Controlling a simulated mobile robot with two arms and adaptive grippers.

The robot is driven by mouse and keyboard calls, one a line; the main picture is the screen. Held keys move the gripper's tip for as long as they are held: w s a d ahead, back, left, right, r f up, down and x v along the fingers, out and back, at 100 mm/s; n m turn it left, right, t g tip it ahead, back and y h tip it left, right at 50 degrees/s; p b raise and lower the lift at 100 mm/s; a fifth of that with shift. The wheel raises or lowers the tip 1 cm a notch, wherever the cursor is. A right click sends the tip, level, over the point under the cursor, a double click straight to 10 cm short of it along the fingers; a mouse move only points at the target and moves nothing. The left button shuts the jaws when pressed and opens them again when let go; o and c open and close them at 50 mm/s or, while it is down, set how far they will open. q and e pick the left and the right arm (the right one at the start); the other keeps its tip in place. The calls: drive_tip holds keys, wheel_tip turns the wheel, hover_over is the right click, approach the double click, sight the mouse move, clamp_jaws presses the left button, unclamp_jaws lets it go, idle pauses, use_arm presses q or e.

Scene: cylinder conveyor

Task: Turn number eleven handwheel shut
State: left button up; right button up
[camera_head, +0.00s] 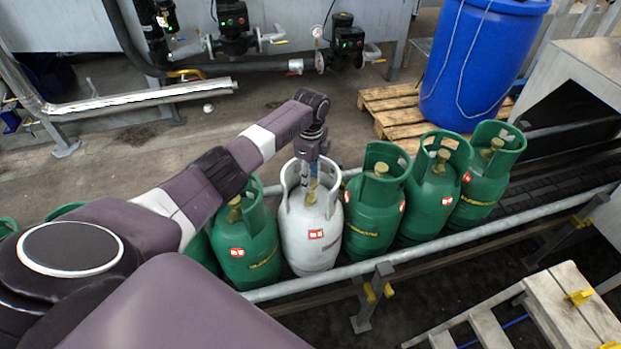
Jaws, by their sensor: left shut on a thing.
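A white-grey gas cylinder (308,239) stands upright in a row of green cylinders on the conveyor. My left arm reaches in from the left, and my left gripper (309,182) points down inside the white cylinder's collar, shut on its valve handwheel. The handwheel is mostly hidden by the gripper and the collar. I cannot read a number eleven on any cylinder. My right gripper is not in view.
Green cylinders stand close on both sides, one to the left (247,247) and one to the right (371,218). A metal guard rail (420,251) runs in front. A blue drum (478,65) stands on a wooden pallet (392,106) behind. Pipes cross the back left.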

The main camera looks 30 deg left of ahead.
use_arm(q)
drive_tip(key=shift+w+r, duration=0.1)
idle(0.5)
drive_tip(key=o, duration=1.2)
drive_tip(key=shift+c, duration=0.2)
wheel_tip(320, 180, up, 12)
